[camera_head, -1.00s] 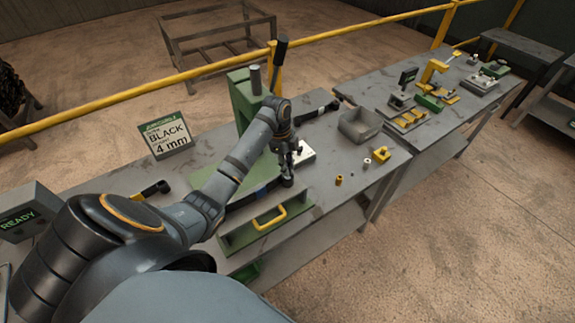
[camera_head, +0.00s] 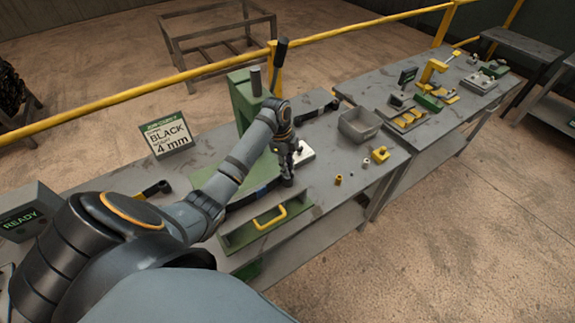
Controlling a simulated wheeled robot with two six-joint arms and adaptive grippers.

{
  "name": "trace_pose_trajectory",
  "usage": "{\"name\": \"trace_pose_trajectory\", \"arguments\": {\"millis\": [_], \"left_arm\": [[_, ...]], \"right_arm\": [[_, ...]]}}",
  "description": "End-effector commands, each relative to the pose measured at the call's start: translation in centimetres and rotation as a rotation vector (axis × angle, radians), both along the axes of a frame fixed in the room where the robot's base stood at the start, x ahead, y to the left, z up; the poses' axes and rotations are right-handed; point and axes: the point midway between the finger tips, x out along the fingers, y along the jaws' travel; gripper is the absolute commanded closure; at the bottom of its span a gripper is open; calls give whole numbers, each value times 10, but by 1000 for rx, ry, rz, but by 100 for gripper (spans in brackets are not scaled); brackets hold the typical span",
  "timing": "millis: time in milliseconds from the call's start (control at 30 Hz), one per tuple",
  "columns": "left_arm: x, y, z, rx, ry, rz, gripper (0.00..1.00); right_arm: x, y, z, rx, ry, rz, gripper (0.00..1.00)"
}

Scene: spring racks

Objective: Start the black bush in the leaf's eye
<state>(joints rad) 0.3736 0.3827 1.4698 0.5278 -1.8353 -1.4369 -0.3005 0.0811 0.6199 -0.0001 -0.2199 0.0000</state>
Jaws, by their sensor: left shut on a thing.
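The leaf (camera_head: 242,202) is a long dark bar with a blue band, lying along the green press base near the front edge of the bench. Its right end, where the eye is, lies under my left gripper (camera_head: 288,173). That gripper points down and is shut on a small dark piece, which looks like the black bush (camera_head: 288,182). The piece is at the leaf's end; fingers and small size hide whether it is inside the eye or only above it. My right gripper is not in view.
A green press (camera_head: 243,100) with a lever stands behind my arm. A sign (camera_head: 166,136) reads BLACK, 4 mm. A green drawer (camera_head: 238,236) with a yellow handle is below.

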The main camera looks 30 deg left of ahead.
Motion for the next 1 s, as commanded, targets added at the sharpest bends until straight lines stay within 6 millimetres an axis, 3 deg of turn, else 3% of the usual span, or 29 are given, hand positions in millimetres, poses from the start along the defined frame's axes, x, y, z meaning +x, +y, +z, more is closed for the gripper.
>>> {"name": "trace_pose_trajectory", "arguments": {"millis": [1000], "left_arm": [[0, 0, -16, 0, 0, 0, 93]], "right_arm": [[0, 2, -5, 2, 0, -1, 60]]}}
